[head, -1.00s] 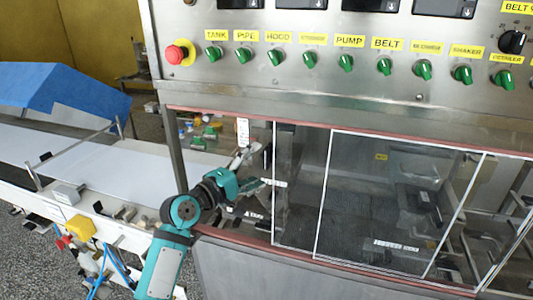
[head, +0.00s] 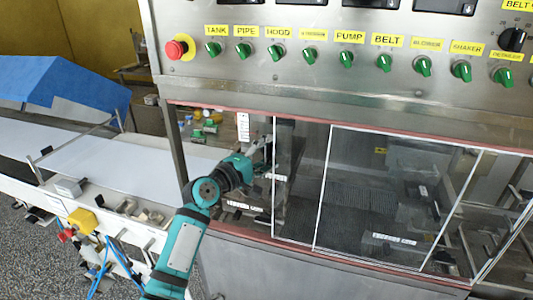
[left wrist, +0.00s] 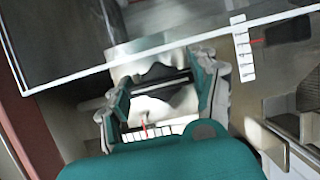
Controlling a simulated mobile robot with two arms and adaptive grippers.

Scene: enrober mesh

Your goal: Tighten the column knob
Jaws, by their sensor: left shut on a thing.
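My left arm reaches from the bottom left of the head view into the opening left of the clear panels. The left gripper (head: 262,152) is at the far end of that arm, beside the white-edged panel, small and partly hidden by its own wrist. In the left wrist view the fingers of the left gripper (left wrist: 160,72) stand on either side of a dark lobed knob (left wrist: 158,72) and are shut on it. A pale metal surface lies behind the knob. The knob cannot be made out in the head view. My right gripper is in neither view.
Clear white-edged panels (head: 325,190) stand right of the left gripper. A steel control panel (head: 300,75) with green switches and a red button (head: 176,50) is above. A white belt (head: 115,165) and a blue cover (head: 60,90) are at the left.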

